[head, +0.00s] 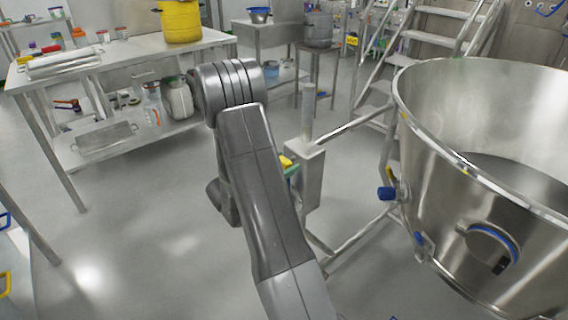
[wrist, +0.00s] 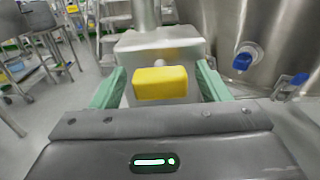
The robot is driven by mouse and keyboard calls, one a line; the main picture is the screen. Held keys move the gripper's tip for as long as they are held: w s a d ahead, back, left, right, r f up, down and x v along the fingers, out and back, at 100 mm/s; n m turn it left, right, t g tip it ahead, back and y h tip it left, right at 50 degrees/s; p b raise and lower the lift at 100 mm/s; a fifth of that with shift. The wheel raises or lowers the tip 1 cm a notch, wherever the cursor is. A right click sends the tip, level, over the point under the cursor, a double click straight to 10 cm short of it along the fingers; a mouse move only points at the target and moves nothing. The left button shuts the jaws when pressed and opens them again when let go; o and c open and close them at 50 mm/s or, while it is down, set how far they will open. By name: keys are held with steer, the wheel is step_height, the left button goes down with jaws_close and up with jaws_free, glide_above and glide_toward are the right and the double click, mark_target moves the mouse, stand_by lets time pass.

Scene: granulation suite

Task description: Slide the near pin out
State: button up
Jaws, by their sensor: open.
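A pin with a yellow block-shaped handle (wrist: 160,83) sits in the front of a grey metal housing (wrist: 160,45) in the wrist view. A short pale stem shows behind the handle. My gripper (wrist: 162,73) is open, with one green finger on each side of the handle and a visible gap on both sides. In the head view, a bit of the yellow handle (head: 286,161) and a green fingertip of my gripper (head: 293,170) show beside the housing (head: 308,178). My arm hides most of the gripper there. I see only one pin.
A large steel bowl (head: 500,225) on a tubular frame stands right of the housing. A post (head: 308,105) rises from the housing. A steel bench (head: 130,52) with a yellow container (head: 181,22) stands at the back left. The floor (head: 150,235) at left is clear.

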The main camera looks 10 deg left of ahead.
steer(key=shift+w+d, duration=0.15)
steer(key=c, duration=1.4)
steer(key=shift+v, duration=1.4)
steer(key=o, duration=1)
steer(key=shift+c, duration=0.2)
steer(key=o, duration=0.4)
steer(key=shift+o, duration=0.2)
